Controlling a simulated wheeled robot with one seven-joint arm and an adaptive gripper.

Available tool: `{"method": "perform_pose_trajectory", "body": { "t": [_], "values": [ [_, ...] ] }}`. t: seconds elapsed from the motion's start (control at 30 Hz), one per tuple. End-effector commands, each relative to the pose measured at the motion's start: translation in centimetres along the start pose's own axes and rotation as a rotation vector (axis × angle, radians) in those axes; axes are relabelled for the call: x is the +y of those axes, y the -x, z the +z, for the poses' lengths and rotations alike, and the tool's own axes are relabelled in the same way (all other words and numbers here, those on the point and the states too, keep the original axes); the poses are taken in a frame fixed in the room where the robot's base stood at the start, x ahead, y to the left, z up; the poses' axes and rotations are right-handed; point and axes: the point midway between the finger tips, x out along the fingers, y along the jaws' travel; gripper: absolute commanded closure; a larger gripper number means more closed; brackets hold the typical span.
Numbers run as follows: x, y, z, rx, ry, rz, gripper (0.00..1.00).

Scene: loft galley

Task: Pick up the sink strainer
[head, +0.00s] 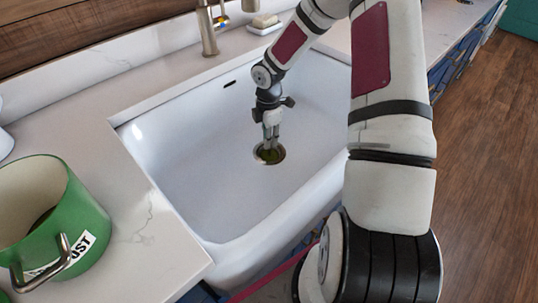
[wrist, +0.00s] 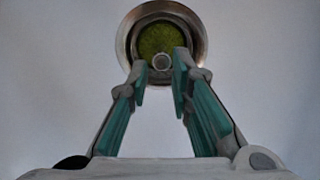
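The sink strainer (wrist: 161,40) has a green middle with a small round grey knob and sits in the metal drain ring (wrist: 126,30) at the sink bottom. In the head view the strainer (head: 269,156) is partly hidden by my gripper (head: 270,138), which points straight down over the drain. In the wrist view my gripper (wrist: 161,72) has its two teal-padded fingers on either side of the knob, with narrow gaps. The fingers look partly open, and I see no clear contact with the knob.
The white sink basin (head: 200,150) is otherwise empty, with walls all round the gripper. A brass faucet (head: 207,30) and a soap dish (head: 264,25) stand on the back counter. A green pot (head: 85,225) stands on the left counter.

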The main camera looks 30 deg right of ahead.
Motion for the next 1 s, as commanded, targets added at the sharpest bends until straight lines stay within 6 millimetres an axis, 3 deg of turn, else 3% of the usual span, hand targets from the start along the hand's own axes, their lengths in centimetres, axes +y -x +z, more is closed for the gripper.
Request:
{"method": "perform_pose_trajectory", "body": {
  "t": [0.33,0.63,0.73,1.0],
  "values": [
    [-0.2,-4.5,0.2,0.000,-0.001,-0.003,0.80],
    [-0.2,-4.9,0.3,-0.001,-0.002,0.000,0.80],
    [-0.2,-4.8,0.3,0.000,-0.002,-0.001,1.00],
    [-0.2,-4.8,0.3,0.000,-0.001,-0.001,1.00]
  ]
}}
